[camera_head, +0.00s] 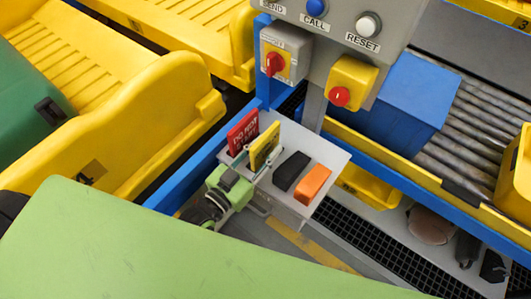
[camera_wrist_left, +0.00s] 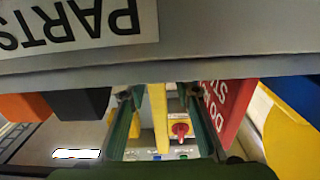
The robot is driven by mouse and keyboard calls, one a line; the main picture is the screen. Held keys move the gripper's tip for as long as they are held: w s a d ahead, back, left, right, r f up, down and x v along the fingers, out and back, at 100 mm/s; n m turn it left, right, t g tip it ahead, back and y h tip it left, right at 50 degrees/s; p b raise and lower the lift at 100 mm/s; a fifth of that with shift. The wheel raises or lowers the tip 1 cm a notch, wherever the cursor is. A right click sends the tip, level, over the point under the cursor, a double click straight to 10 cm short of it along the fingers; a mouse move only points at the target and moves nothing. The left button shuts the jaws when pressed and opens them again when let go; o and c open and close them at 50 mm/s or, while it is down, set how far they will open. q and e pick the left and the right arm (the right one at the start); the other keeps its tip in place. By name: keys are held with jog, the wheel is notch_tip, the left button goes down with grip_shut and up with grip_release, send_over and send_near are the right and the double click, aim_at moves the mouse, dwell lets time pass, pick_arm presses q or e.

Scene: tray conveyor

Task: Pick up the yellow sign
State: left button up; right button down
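The yellow sign (camera_head: 264,146) stands upright in a grey holder (camera_head: 327,154), beside a red sign (camera_head: 243,131). My left gripper (camera_head: 256,164) is at the holder, right at the yellow sign. In the left wrist view, the yellow sign (camera_wrist_left: 158,112) runs between the two open fingers (camera_wrist_left: 165,100), with a visible gap on each side. The red sign (camera_wrist_left: 228,105) is just outside the right finger there. The sign's lower part is hidden in the holder. My right gripper is not in view.
A black block (camera_head: 291,171) and an orange block (camera_head: 313,184) share the holder. Above is a grey panel with buttons and red knobs (camera_head: 340,96). A blue bin (camera_head: 408,100) stands by the roller conveyor (camera_head: 470,130). Yellow trays (camera_head: 130,110) are at left.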

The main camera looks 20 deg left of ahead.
pick_arm(q)
grip_shut()
jog(key=shift+r, duration=0.15)
